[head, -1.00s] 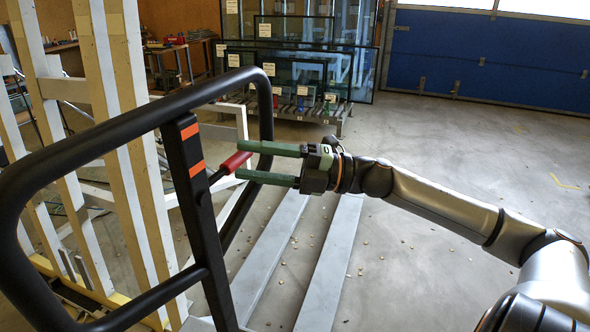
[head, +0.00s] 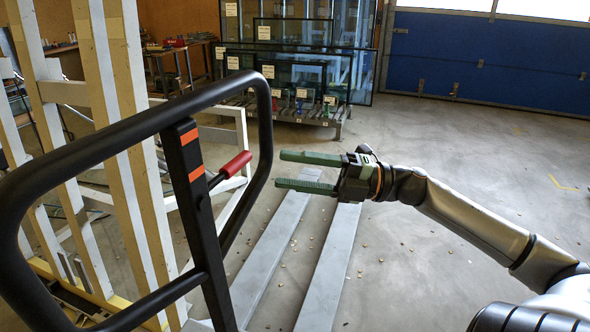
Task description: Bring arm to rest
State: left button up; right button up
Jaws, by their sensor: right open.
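My right gripper (head: 308,172) is in the middle of the head view, with its green fingers apart and nothing between them. It points left toward the black tube handle frame (head: 265,130), a little to the right of it. A lever with a red grip (head: 235,164) sticks out beside the frame's orange-banded post (head: 191,160). The fingertips are clear of the red grip. My right arm (head: 470,217) reaches in from the lower right. My left gripper does not show.
A tall white and wood-edged rack (head: 117,130) stands at the left. Two grey beams (head: 328,275) run along the floor below my gripper. Glass panes (head: 300,70) stand on a rack at the back. The concrete floor (head: 430,290) at the right is open, with small scattered bits.

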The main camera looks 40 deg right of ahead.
dwell(0.3)
jog(key=d+f+m+t+h+p, duration=0.35)
jog(key=f+m+h+p, duration=0.25)
jog(key=f+m+h, duration=1)
jog(key=s+a+f+m+g+y+p, duration=0.1)
jog(key=s+a+f+m+g, duration=0.2)
jog(key=a+f, duration=0.6)
jog(key=s+a+f+m+g+y+p, duration=0.1)
jog(key=s+a+f+m+g, duration=0.3)
jog(key=s+a+f+m, duration=0.4)
notch_tip(320, 180, down, 4)
jog(key=shift+s+a+r+y+p, duration=0.2)
jog(key=shift+s+a+y+p, duration=0.2)
jog(key=shift+s+a+p, duration=0.5)
jog(key=shift+s+a, duration=0.15)
